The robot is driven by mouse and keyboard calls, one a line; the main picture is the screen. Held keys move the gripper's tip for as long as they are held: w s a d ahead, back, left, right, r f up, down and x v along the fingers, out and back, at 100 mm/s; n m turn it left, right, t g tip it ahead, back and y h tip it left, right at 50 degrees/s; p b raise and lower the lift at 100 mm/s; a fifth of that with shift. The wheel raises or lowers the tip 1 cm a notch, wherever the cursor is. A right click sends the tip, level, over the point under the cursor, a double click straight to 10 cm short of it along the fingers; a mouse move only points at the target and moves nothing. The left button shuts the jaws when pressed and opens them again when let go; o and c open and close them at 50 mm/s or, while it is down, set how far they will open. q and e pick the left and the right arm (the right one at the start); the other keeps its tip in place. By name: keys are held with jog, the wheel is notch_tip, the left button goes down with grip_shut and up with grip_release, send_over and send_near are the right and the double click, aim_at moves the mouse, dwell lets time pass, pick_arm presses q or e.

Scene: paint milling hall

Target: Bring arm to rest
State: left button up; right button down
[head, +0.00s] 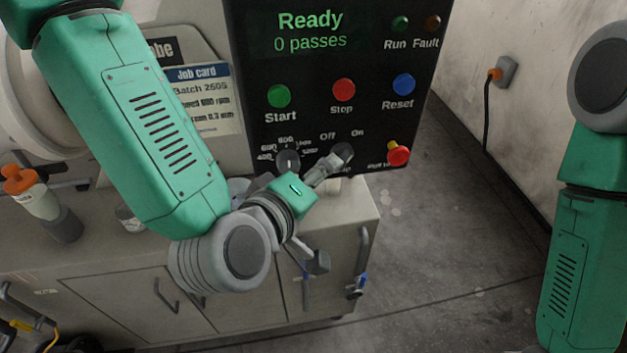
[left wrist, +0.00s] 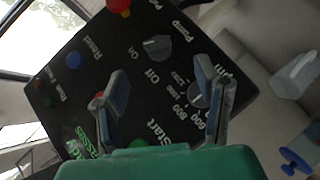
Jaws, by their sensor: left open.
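My left arm reaches in from the left in the head view. My left gripper (head: 330,166) is in front of the lower part of the black control panel (head: 340,70), by the Off/On knob (head: 343,152). In the left wrist view its fingers (left wrist: 165,88) are spread with nothing between them. The Off/On knob (left wrist: 158,47) shows beyond the fingertips there, and the speed knob (left wrist: 199,95) is partly behind the right finger. Whether a finger touches the panel I cannot tell. My right arm (head: 575,220) hangs at the right edge; its gripper is out of view.
The panel display (head: 310,32) reads "Ready, 0 passes". Start (head: 279,96), Stop (head: 343,89), Reset (head: 403,84) and a red knob (head: 398,155) are on the panel. A bottle with an orange cap (head: 40,200) stands on the grey cabinet (head: 130,285). Floor (head: 450,250) at right is open.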

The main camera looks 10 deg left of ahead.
pick_arm(q)
jog(key=shift+v, duration=0.8)
jog(key=s+a+f+m+g+y+b, duration=0.1)
jog(key=s+a+f+m+g+b, duration=0.15)
jog(key=f, duration=0.55)
jog(key=s+a+f+m+g+b, duration=0.15)
jog(key=a+f, duration=0.25)
jog(key=f, duration=0.4)
jog(key=s+a+f+m+g+y+b, duration=0.1)
jog(key=s+a+f+g+b, duration=0.15)
jog(key=f, duration=0.55)
jog(key=s+a+f+m+g+y+b, duration=0.3)
jog(key=s+a+f+m+g+b, duration=0.1)
jog(key=s+a+f, duration=0.9)
jog(key=shift+s+a+f+g+b, duration=0.3)
jog(key=shift+a+f+g+b, duration=0.15)
jog(key=shift+a+f+g, duration=0.4)
